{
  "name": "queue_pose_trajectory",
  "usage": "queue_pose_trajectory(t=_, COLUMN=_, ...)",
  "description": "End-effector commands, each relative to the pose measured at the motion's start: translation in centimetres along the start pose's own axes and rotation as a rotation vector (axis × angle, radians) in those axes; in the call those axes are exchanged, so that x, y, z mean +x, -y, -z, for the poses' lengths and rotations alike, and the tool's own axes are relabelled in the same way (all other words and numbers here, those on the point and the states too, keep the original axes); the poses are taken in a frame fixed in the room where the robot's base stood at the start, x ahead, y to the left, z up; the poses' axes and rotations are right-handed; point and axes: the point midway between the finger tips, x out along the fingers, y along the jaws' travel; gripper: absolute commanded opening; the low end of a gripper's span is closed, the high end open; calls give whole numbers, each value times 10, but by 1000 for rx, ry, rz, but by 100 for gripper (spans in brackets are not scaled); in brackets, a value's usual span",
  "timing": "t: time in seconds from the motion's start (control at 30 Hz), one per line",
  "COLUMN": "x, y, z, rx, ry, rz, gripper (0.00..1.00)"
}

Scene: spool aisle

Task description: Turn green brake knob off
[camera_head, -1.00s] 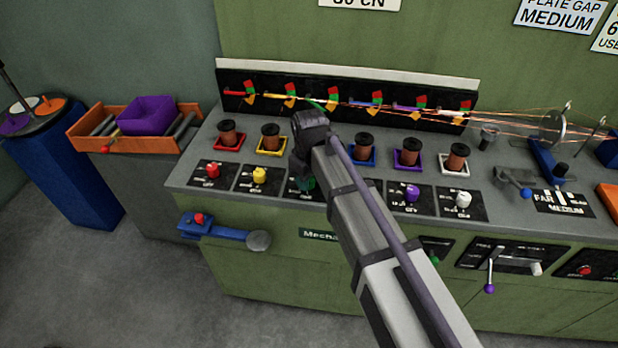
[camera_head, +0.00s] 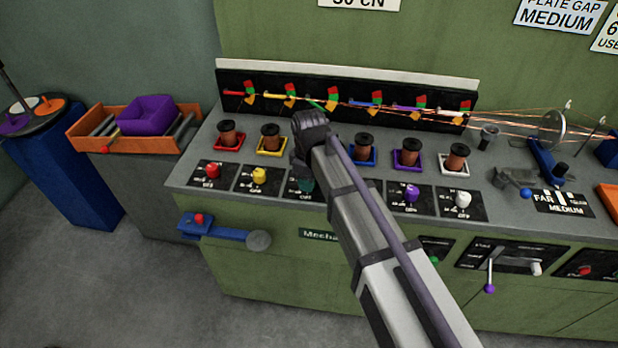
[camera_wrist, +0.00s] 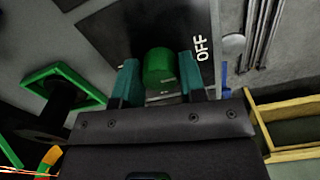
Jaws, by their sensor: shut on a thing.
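The green brake knob (camera_wrist: 160,68) shows in the wrist view on its black plate (camera_wrist: 150,22), with the word OFF printed to its right. My gripper (camera_wrist: 160,82) has its two teal fingers on either side of the knob and is shut on it. In the head view my gripper (camera_head: 306,186) is mostly hidden behind my wrist, over the third plate in the row. A green spool holder (camera_wrist: 62,72) with a dark spool stands to the left in the wrist view.
The red knob (camera_head: 212,171) and yellow knob (camera_head: 259,175) stand to the left, the purple knob (camera_head: 411,193) and white knob (camera_head: 463,200) to the right. Spools stand behind them. Thin wires run above the bench's back. A blue lever (camera_head: 225,232) juts from the front.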

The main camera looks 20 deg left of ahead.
Motion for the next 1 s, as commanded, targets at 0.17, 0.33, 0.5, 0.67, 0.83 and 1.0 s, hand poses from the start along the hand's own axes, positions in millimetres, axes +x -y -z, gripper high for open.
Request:
queue_pose_trajectory(t=0.17, x=0, y=0, z=0, rx=0, ry=1, rz=1, gripper=14)
queue_pose_trajectory(t=0.33, x=0, y=0, z=0, rx=0, ry=1, rz=1, gripper=50)
queue_pose_trajectory(t=0.5, x=0, y=0, z=0, rx=1, ry=1, rz=0, gripper=63)
queue_pose_trajectory(t=0.67, x=0, y=0, z=0, rx=1, ry=0, rz=0, gripper=63)
queue_pose_trajectory(t=0.83, x=-13, y=0, z=0, rx=1, ry=0, rz=0, gripper=63)
queue_pose_trajectory(t=1.0, x=-50, y=0, z=0, rx=1, ry=0, rz=0, gripper=63)
